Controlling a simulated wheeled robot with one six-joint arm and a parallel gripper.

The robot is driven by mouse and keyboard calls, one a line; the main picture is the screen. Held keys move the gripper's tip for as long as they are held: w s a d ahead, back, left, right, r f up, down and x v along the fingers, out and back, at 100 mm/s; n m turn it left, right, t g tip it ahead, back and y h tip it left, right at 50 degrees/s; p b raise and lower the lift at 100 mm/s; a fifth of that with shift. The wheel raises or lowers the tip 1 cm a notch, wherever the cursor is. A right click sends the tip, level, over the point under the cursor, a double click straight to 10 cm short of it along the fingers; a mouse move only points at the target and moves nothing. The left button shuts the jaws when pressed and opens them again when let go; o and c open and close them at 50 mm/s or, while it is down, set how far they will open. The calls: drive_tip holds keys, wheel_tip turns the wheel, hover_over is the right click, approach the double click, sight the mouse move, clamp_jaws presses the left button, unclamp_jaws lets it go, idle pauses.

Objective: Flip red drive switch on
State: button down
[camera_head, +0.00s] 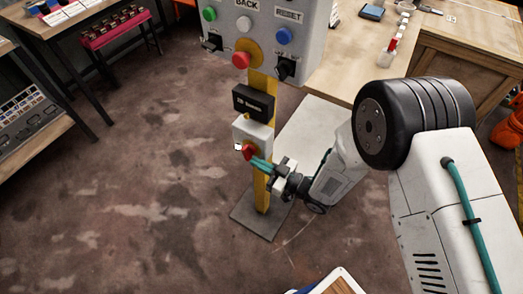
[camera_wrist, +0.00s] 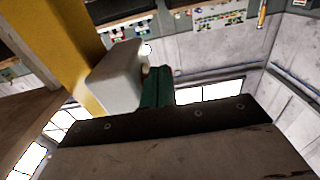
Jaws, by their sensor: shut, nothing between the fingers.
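The red drive switch (camera_head: 248,151) is a small red knob on the front of a light grey box (camera_head: 256,131), low on a yellow post (camera_head: 261,186). My gripper (camera_head: 257,161) is shut, with its green fingertips at the red knob's lower right; I cannot tell whether they touch it. In the wrist view the shut green fingers (camera_wrist: 157,88) are beside the pale box (camera_wrist: 112,78), with the yellow post (camera_wrist: 62,45) behind at the left. The red knob is hidden there. The switch's position is too small to tell.
Above the box are a black unit (camera_head: 254,102) and a grey control panel (camera_head: 262,22) with coloured buttons, a red knob and black switches. A wooden workbench (camera_head: 460,40) stands at the right. A bench with equipment (camera_head: 30,105) is at the left. The floor (camera_head: 120,210) at left is clear.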

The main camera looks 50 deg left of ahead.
drive_tip(key=shift+d, duration=0.15)
drive_tip(key=w+d+f, duration=0.2)
drive_tip(key=d, duration=0.3)
drive_tip(key=w+d+f, duration=0.2)
drive_tip(key=d, duration=0.4)
drive_tip(key=shift+w+d, duration=0.15)
drive_tip(key=shift+w, duration=0.25)
drive_tip(key=shift+f, duration=0.1)
